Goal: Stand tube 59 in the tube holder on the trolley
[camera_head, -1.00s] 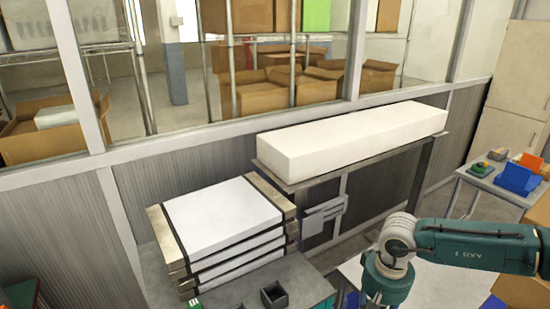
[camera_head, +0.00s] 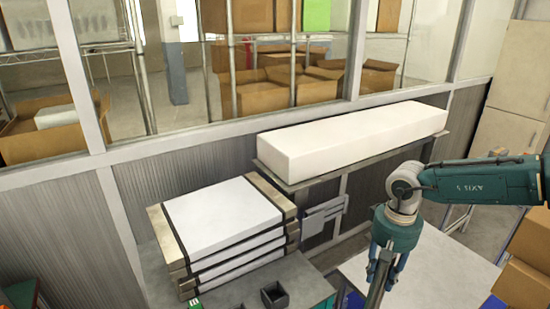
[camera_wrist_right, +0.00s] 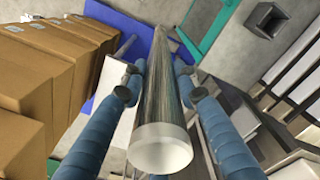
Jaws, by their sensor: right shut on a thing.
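My right gripper (camera_head: 382,272) points down over the pale tabletop at lower right in the head view. It is shut on a long, slim tube (camera_head: 376,297), which hangs below it and runs out of the picture. In the right wrist view, the tube (camera_wrist_right: 173,85) is grey and streaked, with a whitish near end (camera_wrist_right: 160,148), and lies between the blue fingers of the gripper (camera_wrist_right: 160,85). I cannot read a number on it. A small dark open square box (camera_head: 275,295) stands on a grey surface; I cannot tell whether it is the tube holder. My left gripper is out of view.
Stacked white-topped slabs (camera_head: 225,215) stand behind the dark box. A long white block (camera_head: 350,140) lies on a shelf by the glazed wall. Brown cartons (camera_head: 525,260) are at the right edge and also fill the left of the wrist view (camera_wrist_right: 45,80). The pale tabletop (camera_head: 440,265) has bare room.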

